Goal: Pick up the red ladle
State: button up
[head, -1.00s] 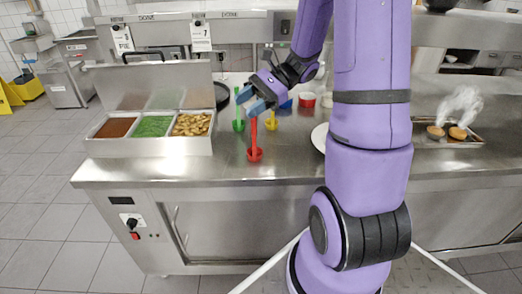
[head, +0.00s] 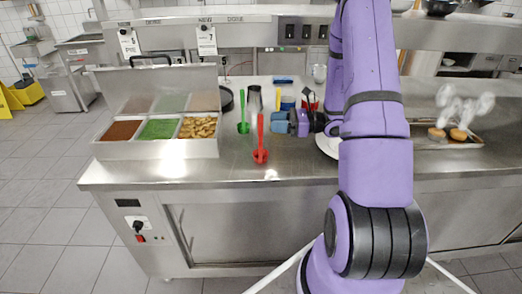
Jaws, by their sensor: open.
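The red ladle (head: 260,142) stands near the front edge of the steel counter, its bowl down and its handle pointing up. My gripper (head: 281,122) is just to the right of the ladle's upper handle, with its blue fingers pointing left. The gripper is open. I cannot tell from this one view whether the fingers are level in depth with the handle, and no contact with it is clear. A green ladle (head: 243,116) stands behind and to the left of the red one. My arm hides part of the counter on the right.
A steel tray (head: 165,149) with sauce, greens and nuggets stands at the left. A metal cup (head: 254,98) and a red container (head: 309,100) stand behind. A white plate (head: 324,146) is partly behind my arm. The counter's front is clear.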

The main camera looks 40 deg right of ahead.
jog(key=x, duration=0.7)
jog(key=shift+s+a+r, duration=0.25)
jog(key=shift+a+r, duration=0.05)
jog(key=shift+a, duration=0.05)
grip_shut()
